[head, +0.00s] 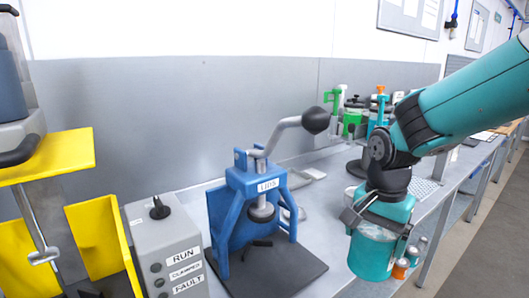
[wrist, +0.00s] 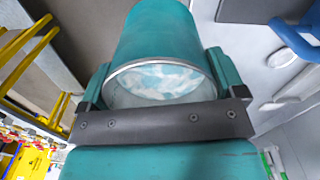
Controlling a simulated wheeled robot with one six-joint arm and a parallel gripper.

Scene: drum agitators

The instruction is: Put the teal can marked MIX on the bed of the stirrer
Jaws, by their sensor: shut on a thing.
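A teal can (head: 372,258) hangs upright below my gripper (head: 380,212), over the right part of the bench. My gripper is shut on it. In the wrist view the can (wrist: 165,38) sits between both jaws, its silvery rim and pale mottled end facing the camera. No MIX mark shows on the visible side. At the far left stands a yellow machine (head: 62,155) with a grey control box (head: 166,250) marked RUN and FAULT; it looks like the stirrer. Its lower part is cut off by the picture edge, so its bed is not clearly seen.
A blue lever press (head: 268,186) labelled LIDS stands on a dark mat (head: 300,275) between the yellow machine and the can. Its grey lever with a black knob (head: 316,120) sticks up toward my arm. Green and orange-topped items (head: 355,118) stand farther back.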

